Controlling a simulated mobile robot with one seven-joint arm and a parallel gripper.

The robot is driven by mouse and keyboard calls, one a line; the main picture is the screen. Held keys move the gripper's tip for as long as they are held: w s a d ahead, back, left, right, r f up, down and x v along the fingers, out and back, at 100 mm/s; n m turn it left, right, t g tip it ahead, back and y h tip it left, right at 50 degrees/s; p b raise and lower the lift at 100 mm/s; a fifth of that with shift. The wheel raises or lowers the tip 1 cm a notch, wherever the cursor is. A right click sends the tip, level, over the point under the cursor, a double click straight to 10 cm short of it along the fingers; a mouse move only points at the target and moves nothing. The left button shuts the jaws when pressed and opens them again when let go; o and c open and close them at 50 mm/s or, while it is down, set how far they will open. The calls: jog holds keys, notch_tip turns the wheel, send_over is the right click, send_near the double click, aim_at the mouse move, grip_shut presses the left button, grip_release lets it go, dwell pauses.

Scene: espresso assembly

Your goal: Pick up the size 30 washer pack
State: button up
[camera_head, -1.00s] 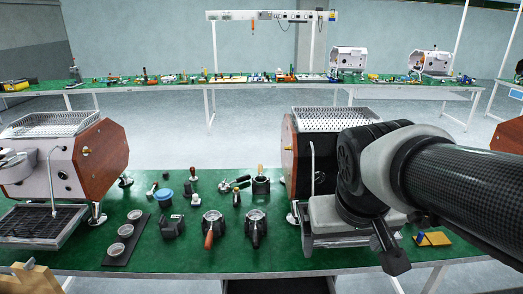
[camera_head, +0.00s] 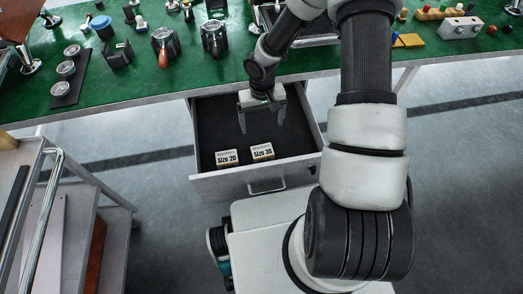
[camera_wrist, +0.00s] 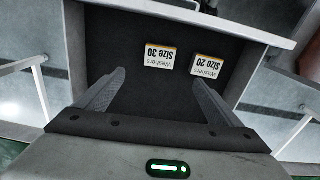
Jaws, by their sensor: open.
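The size 30 washer pack (camera_head: 262,152) is a small white box with a yellow edge and the label "Size 30". It lies in the open drawer (camera_head: 215,177), near the drawer's front. My gripper (camera_head: 262,125) is open and empty, over the back part of the drawer. Its fingers (camera_wrist: 165,85) are apart and do not touch either pack.
The green worktable (camera_head: 120,80) is behind the drawer, with portafilters (camera_head: 165,42) and a dark strip of small round cups (camera_head: 66,70) on it. A metal-railed cart (camera_head: 60,200) stands at the left. The drawer floor around the packs is bare.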

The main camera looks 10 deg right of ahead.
jog(key=b, duration=0.3)
send_over(262, 151)
notch_tip(262, 151, down, 11)
jog(key=shift+f, duration=0.2)
jog(key=shift+d+f+b, duration=0.1)
jog(key=shift+f+b, duration=0.85)
jog(key=shift+f, duration=2.25)
jog(key=c, duration=1.3)
